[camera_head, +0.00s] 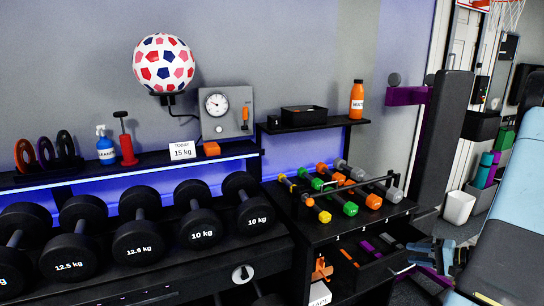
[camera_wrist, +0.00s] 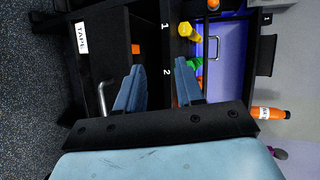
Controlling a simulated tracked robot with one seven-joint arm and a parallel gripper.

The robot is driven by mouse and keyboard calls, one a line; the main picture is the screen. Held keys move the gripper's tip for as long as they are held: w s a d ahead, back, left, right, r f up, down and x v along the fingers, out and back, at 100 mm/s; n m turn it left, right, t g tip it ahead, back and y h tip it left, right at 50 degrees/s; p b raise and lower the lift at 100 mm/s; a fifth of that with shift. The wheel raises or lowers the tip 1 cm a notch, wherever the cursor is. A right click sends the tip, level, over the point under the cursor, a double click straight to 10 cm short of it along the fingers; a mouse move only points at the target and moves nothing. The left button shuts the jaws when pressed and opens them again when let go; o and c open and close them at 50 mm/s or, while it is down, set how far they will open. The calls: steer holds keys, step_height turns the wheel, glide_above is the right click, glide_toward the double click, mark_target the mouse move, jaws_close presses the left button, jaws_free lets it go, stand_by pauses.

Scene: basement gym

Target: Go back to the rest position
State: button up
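My gripper (camera_wrist: 159,64) is open and empty in the wrist view, with its two blue-grey fingers well apart and nothing between them. In the head view my gripper (camera_head: 436,252) shows at the lower right, in front of the dumbbell cabinet and close to the handle of its pulled-out drawer (camera_head: 372,268). My light blue arm covers the right edge of the head view. In the wrist view the drawer handle (camera_wrist: 102,101) lies to the left of the fingers; I cannot tell the exact gap.
The drawer holds orange, purple and grey items. A shelf with an orange bottle (camera_head: 357,99) is above. Black dumbbells (camera_head: 140,243) fill the left rack. A white bin (camera_head: 458,207) stands behind my arm.

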steer(key=s+a+r+n+g+h, duration=0.1)
steer(key=s+a+r+n+g, duration=0.25)
steer(key=a+r, duration=0.55)
steer(key=s+a+r+n+g+h, duration=0.25)
steer(key=a+r+g, duration=0.25)
steer(key=a+r, duration=0.45)
steer(key=s+a+r+n+t+h, duration=0.3)
steer(key=s+a+r+h, duration=0.3)
steer(key=s+r, duration=0.6)
steer(key=shift+s+a+t+h, duration=0.35)
steer(key=shift+s+a+t, duration=0.05)
steer(key=shift+a+t, duration=0.25)
steer(key=shift+r, duration=0.1)
